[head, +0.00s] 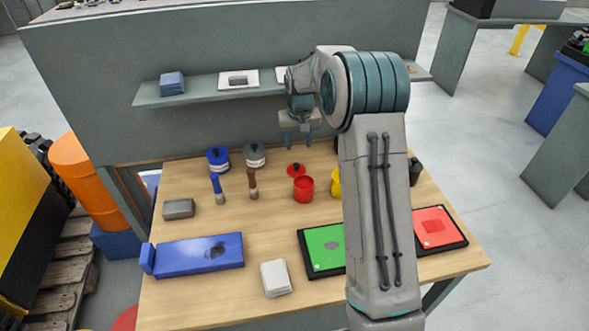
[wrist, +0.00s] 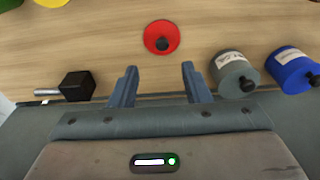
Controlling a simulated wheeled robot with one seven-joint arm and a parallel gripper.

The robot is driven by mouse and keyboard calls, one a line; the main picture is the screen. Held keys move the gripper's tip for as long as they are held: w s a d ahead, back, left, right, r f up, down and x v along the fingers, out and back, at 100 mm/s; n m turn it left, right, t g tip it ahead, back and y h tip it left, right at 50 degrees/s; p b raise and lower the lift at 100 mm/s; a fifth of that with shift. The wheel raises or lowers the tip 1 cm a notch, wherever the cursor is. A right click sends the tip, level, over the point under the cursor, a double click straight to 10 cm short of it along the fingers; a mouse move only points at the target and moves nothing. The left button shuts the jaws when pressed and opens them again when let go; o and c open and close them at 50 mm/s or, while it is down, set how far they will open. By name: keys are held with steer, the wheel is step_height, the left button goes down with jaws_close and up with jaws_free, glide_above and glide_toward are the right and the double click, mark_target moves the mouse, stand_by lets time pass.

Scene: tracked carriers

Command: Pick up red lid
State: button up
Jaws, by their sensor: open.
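The red lid (head: 296,170) is a small red disc with a dark knob. My gripper (head: 296,143) is open and empty, above the table near the lid. Its two fingers (wrist: 158,72) show apart in the wrist view, with bare wood between them.
A blue canister (head: 218,160) and a grey canister (head: 255,155) stand left of the lid. A yellow pot (head: 335,186) is partly hidden by my arm. A shelf (head: 205,92) hangs behind. Green (head: 325,262) and red (head: 428,222) panels lie in front.

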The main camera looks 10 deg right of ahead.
mark_target(296, 164)
steer(key=f, duration=0.4)
steer(key=shift+w, duration=0.25)
steer(key=shift+w+a+f+p, duration=0.15)
steer(key=shift+f+p, duration=0.2)
steer(key=shift+f, duration=0.55)
steer(key=shift+w+f+p, duration=0.15)
steer(key=shift+f+p, duration=0.15)
steer(key=shift+f, duration=0.6)
steer(key=shift+w+a+f+p, duration=0.15)
steer(key=shift+f+p, duration=0.2)
steer(key=shift+f, duration=0.55)
steer(key=shift+d, duration=0.1)
jaws_close()
